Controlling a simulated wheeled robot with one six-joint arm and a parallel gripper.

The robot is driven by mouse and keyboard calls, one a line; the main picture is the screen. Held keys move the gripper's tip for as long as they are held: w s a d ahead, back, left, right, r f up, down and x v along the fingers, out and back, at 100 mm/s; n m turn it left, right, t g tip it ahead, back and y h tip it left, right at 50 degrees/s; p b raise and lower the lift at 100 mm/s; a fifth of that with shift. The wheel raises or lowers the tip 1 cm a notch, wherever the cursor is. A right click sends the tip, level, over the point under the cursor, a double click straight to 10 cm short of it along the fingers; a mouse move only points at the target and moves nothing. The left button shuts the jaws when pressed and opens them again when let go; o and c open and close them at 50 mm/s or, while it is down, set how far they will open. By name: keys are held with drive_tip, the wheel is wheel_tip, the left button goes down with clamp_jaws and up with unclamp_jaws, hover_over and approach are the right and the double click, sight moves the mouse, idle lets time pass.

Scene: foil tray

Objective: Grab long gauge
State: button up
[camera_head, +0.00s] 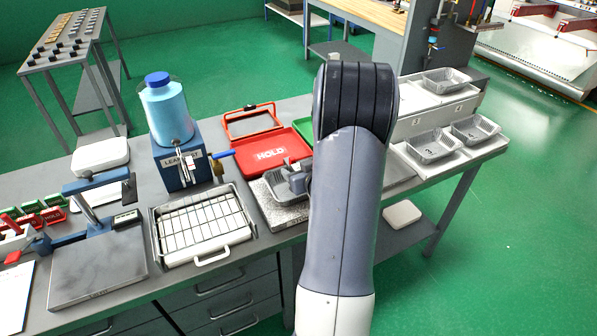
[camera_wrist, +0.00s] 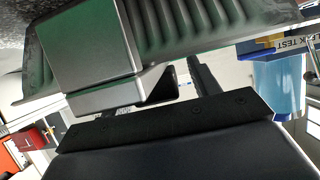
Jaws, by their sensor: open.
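I cannot make out a long gauge with certainty in either view. In the head view my arm covers the middle right of the bench. Part of my gripper (camera_head: 296,172) shows just left of the arm, at a foil tray (camera_head: 281,190) on a speckled slab. In the wrist view my gripper (camera_wrist: 160,82) is open, with a wide silver finger at left and a darker narrow one at right. The ribbed wall of the foil tray (camera_wrist: 205,22) runs across the top, close to the fingers. I cannot tell whether they touch it.
A wire-covered tray (camera_head: 205,222), a leak-test stand with a blue bottle (camera_head: 168,112) and a flat plate with a blue-armed stand (camera_head: 98,265) are left of the gripper. A red HOLD tray (camera_head: 270,154) lies behind. More foil trays (camera_head: 431,146) stand at right.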

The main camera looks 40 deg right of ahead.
drive_tip(key=shift+x, duration=0.85)
drive_tip(key=shift+r, duration=0.1)
drive_tip(key=c, duration=1.2)
drive_tip(key=shift+c, duration=0.2)
